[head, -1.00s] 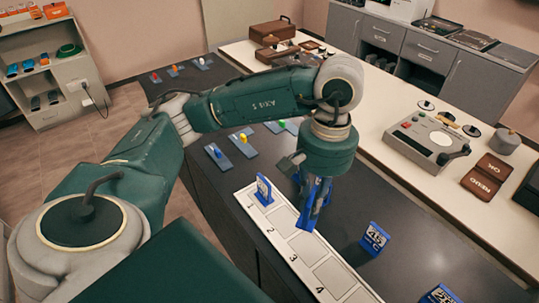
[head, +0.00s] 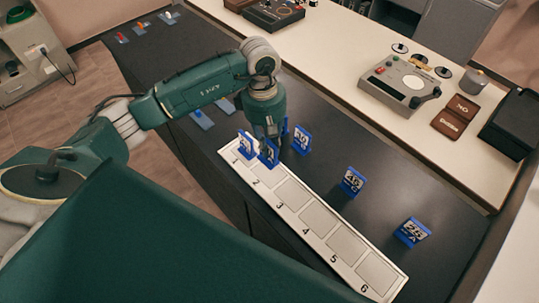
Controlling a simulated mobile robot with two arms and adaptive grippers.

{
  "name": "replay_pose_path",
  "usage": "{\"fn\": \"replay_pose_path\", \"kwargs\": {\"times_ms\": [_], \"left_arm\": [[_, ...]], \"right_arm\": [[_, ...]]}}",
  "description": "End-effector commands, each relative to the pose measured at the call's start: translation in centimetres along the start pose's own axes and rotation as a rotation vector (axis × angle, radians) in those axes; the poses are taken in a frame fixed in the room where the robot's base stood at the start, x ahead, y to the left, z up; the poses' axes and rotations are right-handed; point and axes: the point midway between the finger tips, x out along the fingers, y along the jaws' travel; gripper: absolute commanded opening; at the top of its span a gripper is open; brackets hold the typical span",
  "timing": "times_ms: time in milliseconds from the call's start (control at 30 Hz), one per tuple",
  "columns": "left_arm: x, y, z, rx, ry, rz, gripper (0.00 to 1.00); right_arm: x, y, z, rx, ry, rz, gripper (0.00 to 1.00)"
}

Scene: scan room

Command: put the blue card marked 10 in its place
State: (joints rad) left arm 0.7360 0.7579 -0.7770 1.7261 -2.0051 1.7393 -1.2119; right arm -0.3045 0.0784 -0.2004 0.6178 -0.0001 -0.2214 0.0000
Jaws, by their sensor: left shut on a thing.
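Another blue card (head: 246,144) stands at slot 1, just left of the held one. More blue cards stand on the dark counter right of the strip: one close to the gripper (head: 302,140), one marked C (head: 352,181) and one marked A (head: 412,232). My right gripper is out of view.
Slots 3 to 6 of the strip are bare. The dark counter (head: 385,255) is clear between the standing cards. A grey device (head: 402,85), brown blocks and a black box (head: 515,122) stand on the pale worktop behind.

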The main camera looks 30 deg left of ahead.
Motion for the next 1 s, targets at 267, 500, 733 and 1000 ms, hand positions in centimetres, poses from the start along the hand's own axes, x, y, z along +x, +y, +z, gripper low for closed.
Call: {"fn": "replay_pose_path", "kwargs": {"times_ms": [267,500,733,1000], "left_arm": [[2.7,0.0,-0.3,0.0,-0.001,0.0,0.0],[5.8,0.0,-0.6,0.0,-0.003,-0.003,0.0],[6.8,0.1,-0.8,0.002,0.001,0.002,0.0],[7.1,0.1,-0.9,0.002,0.001,0.002,0.21]], "right_arm": [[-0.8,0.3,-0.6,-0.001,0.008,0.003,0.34],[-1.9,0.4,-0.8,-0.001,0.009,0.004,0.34],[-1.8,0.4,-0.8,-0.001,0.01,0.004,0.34],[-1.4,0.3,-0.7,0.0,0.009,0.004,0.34]]}}
